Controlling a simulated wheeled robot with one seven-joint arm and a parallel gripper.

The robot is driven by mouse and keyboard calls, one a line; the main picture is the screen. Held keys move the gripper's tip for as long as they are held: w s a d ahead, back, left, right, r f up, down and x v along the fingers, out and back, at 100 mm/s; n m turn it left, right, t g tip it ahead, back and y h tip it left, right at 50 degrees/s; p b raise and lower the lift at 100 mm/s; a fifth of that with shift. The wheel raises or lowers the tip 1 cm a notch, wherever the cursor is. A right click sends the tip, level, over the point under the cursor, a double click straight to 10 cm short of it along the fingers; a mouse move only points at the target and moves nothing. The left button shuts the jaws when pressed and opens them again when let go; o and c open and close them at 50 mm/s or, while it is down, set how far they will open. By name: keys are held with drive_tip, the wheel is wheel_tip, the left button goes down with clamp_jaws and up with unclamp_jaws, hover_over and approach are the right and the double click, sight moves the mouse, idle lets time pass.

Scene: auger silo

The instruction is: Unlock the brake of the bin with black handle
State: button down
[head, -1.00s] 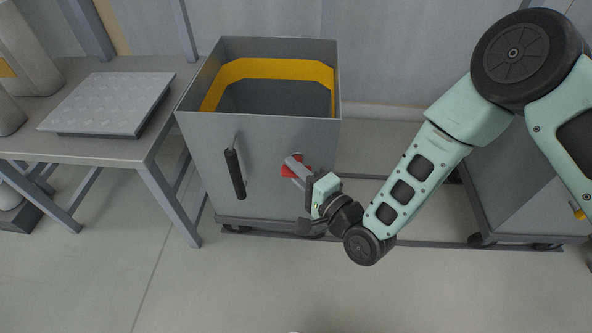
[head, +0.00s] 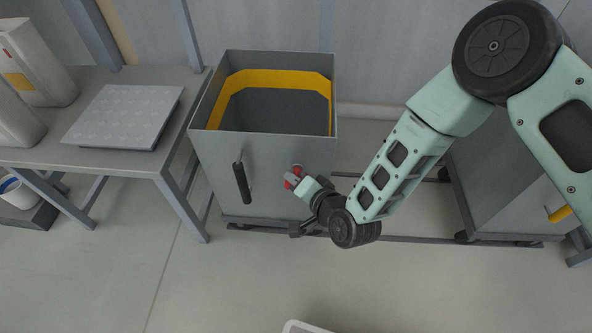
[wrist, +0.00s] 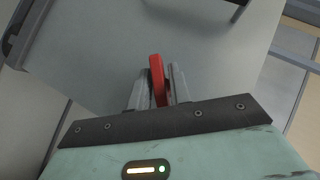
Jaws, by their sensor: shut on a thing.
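The bin with the black handle (head: 205,160) is a grey open-topped box with a yellow band inside, on a low wheeled base. Its black vertical handle (head: 242,183) is on the front face, left of my gripper. A red brake lever (head: 296,170) is on the front face right of the handle. My gripper (head: 293,181) is at the lever. In the wrist view the red lever (wrist: 157,78) stands between the two fingers of my gripper (wrist: 156,88), which are shut on it. The lever's lower part is hidden between the fingers.
A table (head: 135,163) with a flat grey panel (head: 122,117) stands to the left. A second grey bin with a yellow handle (head: 559,214) stands at the right. A floor rail (head: 400,238) runs along the bins. The floor in front is mostly clear.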

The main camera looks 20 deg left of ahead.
drive_tip(key=n+h+p, duration=0.1)
drive_tip(key=p, duration=0.1)
drive_tip(key=n+h+p, duration=0.1)
drive_tip(key=h+p, duration=0.1)
drive_tip(key=n+h+p, duration=0.1)
drive_tip(key=h+p, duration=0.1)
drive_tip(key=shift+s+a+r, duration=0.1)
drive_tip(key=shift+a+r, duration=0.05)
drive_tip(key=shift+r, duration=0.1)
drive_tip(key=shift+f+n+t+h+p, duration=0.2)
drive_tip(key=shift+n+t+h+p, duration=0.2)
drive_tip(key=shift+n+h+p, duration=0.9)
drive_tip(key=shift+m+h+p, duration=0.3)
drive_tip(key=shift+h+p, duration=0.05)
drive_tip(key=shift+h, duration=0.15)
drive_tip(key=c, duration=1.5)
unclamp_jaws()
drive_tip(key=p+v, duration=0.2)
drive_tip(key=v, duration=1.5)
drive_tip(key=shift+r+p, duration=0.1)
drive_tip(key=shift+p, duration=0.25)
